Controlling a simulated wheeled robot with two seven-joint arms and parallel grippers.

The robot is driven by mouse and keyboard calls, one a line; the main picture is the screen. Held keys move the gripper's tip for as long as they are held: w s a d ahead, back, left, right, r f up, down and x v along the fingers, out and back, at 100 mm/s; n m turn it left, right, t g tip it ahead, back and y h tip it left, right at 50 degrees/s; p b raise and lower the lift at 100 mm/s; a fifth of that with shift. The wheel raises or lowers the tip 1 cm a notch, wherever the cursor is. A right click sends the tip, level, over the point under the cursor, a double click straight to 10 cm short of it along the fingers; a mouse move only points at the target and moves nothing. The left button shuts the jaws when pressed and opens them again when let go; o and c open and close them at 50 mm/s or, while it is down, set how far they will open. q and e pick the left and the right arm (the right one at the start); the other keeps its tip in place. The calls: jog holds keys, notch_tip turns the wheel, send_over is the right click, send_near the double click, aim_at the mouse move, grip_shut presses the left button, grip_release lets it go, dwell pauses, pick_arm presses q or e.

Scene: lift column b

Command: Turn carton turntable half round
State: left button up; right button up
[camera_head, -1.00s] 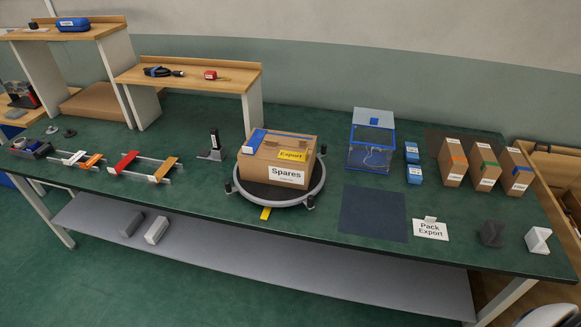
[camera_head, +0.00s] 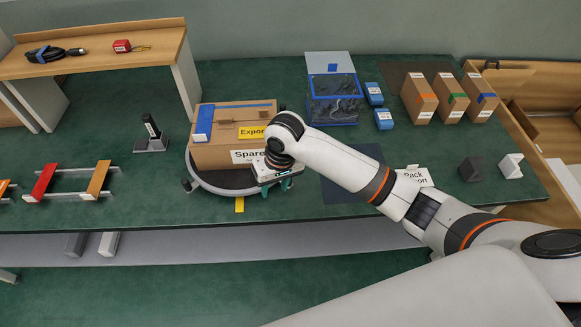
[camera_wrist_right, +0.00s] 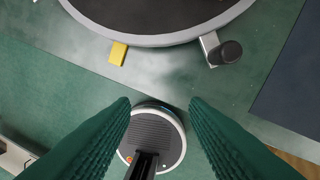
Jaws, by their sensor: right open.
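The carton turntable (camera_head: 213,189) is a dark round plate with a grey rim, near the table's front edge. A brown carton (camera_head: 215,157) labelled "Spares" and "Export" sits on it, a blue strip on its top left. A dark knob (camera_head: 187,186) shows at the rim's left; another knob (camera_wrist_right: 229,52) shows in the wrist view. A yellow mark (camera_head: 240,204) lies in front of the rim. My right gripper (camera_head: 277,187) is at the turntable's front right, its green fingers pointing down. In the wrist view its fingers (camera_wrist_right: 160,108) are apart and empty, short of the knob. My left gripper is out of view.
A black stand (camera_head: 151,140) is left of the turntable. A clear blue-edged box (camera_head: 333,109) stands behind right. A dark mat (camera_head: 340,186) and "Pack Export" sign (camera_head: 413,177) lie partly under my right arm. Several cartons (camera_head: 419,98) stand farther right.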

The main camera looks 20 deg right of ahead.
jog(key=w+d+r+m+h, duration=0.1)
jog(key=w+d+r+m, duration=0.1)
jog(key=w+d+r, duration=0.35)
jog(key=shift+m+g, duration=0.3)
notch_tip(320, 180, down, 12)
jog(key=shift+r+p, duration=0.15)
jog(key=shift+p, duration=0.2)
jog(key=shift+c, duration=0.3)
grip_shut()
